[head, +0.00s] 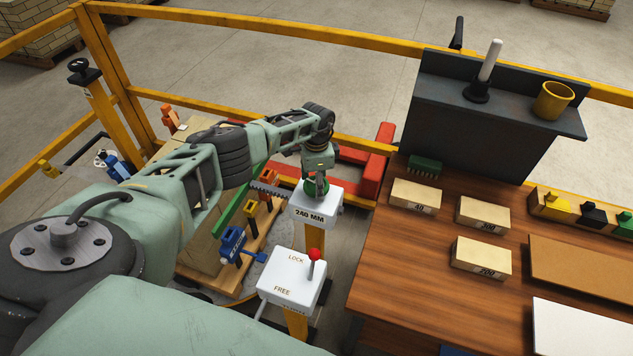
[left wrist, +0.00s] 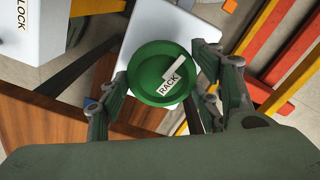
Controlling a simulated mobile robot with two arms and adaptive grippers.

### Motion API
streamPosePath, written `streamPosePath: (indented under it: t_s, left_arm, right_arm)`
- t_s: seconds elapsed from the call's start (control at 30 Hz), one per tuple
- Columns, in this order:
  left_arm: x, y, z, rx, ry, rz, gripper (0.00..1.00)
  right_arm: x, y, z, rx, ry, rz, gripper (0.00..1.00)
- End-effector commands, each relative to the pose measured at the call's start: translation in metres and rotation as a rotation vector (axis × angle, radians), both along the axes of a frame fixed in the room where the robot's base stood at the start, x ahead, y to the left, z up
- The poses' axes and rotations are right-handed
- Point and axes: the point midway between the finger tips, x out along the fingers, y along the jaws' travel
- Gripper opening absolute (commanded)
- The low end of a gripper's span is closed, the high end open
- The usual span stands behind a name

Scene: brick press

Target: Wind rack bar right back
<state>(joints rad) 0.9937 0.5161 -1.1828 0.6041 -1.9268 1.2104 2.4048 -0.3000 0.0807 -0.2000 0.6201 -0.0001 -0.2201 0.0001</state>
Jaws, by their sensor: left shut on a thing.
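My left gripper (head: 318,177) is over the white box marked 240 MM (head: 312,208), on a yellow post. It is shut on a green round knob (head: 313,190) on top of that box. In the left wrist view the knob (left wrist: 150,70) has a white strip lettered RACK, and my two fingers (left wrist: 160,88) sit on either side of it. A dark toothed bar (head: 268,191), which looks like the rack bar, runs left from the box. Its far end is hidden behind my arm. My right gripper is not in view.
A white LOCK/FREE box (head: 290,277) with a red-balled lever (head: 314,255) stands in front, its lever near LOCK. The wooden bench (head: 395,285) is close on the right, holding marked blocks. A yellow rail (head: 350,144) runs behind.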

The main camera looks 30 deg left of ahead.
Motion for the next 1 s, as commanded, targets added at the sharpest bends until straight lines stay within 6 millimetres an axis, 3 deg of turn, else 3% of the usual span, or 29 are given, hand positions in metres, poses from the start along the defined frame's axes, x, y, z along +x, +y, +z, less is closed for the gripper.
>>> streamPosePath:
  t_s: [0.1,0.13,0.3,0.73,0.87,1.0]
  left_arm:
    - [0.000,0.000,0.000,0.001,0.001,0.000,0.33]
    - [0.000,0.000,0.000,0.001,0.001,-0.001,0.61]
    - [0.000,0.000,0.000,-0.001,0.001,-0.001,0.76]
    - [0.001,0.000,0.006,-0.001,-0.001,-0.003,0.76]
    - [0.001,0.001,0.023,-0.001,-0.004,-0.004,0.76]
    - [0.001,0.000,0.053,-0.001,-0.004,-0.004,0.76]
  right_arm:
    - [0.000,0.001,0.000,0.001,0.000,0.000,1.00]
    - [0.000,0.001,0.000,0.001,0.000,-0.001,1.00]
    - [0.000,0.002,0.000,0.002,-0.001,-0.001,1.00]
    - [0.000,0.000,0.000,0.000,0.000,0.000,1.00]
    - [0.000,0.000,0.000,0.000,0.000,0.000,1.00]
    - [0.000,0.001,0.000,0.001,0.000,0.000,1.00]
